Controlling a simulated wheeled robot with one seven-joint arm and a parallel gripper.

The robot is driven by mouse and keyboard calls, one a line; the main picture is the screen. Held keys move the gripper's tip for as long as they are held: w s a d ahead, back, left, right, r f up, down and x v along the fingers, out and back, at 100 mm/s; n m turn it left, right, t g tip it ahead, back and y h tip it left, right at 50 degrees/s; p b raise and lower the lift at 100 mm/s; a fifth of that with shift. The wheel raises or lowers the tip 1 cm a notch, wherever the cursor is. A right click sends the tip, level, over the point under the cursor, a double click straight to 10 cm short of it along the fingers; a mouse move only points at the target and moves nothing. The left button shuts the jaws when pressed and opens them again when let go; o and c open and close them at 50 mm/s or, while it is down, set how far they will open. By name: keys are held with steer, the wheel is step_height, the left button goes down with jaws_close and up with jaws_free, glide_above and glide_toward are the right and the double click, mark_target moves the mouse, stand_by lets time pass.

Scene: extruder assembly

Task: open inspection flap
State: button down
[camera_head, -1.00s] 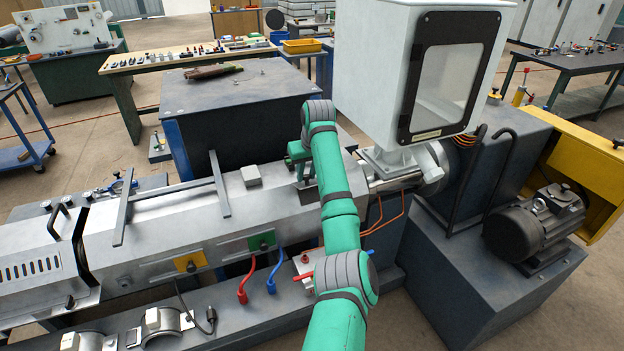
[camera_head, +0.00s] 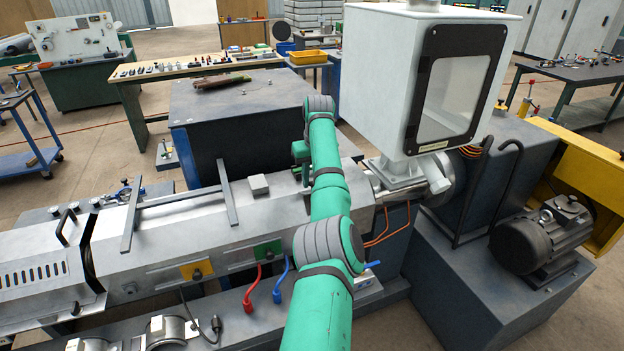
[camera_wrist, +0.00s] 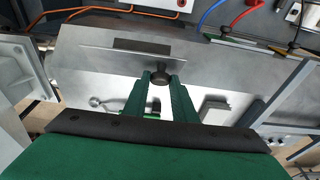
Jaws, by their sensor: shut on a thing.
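In the wrist view, my gripper (camera_wrist: 158,84) has its two green fingers closed around a dark round knob (camera_wrist: 159,76). The knob stands at a thin grey metal plate (camera_wrist: 115,58), which looks like the inspection flap, on the barrel housing. A dark rectangular strip (camera_wrist: 142,45) lies just beyond the plate; whether it is a slot or a hinge I cannot tell. How far the flap is tilted is unclear. In the head view, my green arm reaches over the barrel housing (camera_head: 180,225) and hides the flap, the knob and my fingertips.
The white hopper (camera_head: 400,85) with its dark-framed window stands just right of my arm. Red (camera_head: 252,288) and blue (camera_head: 281,278) hoses and orange cables (camera_head: 385,238) run along the near side.

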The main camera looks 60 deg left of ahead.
steer(key=shift+s+a, duration=0.1)
steer(key=c, duration=1.5)
jaws_free()
steer(key=shift+f, duration=0.1)
steer(key=r, duration=0.3)
steer(key=d+r, duration=0.1)
steer(key=r, duration=0.3)
steer(key=d+r, duration=0.1)
steer(key=r, duration=0.2)
steer(key=shift+r, duration=0.3)
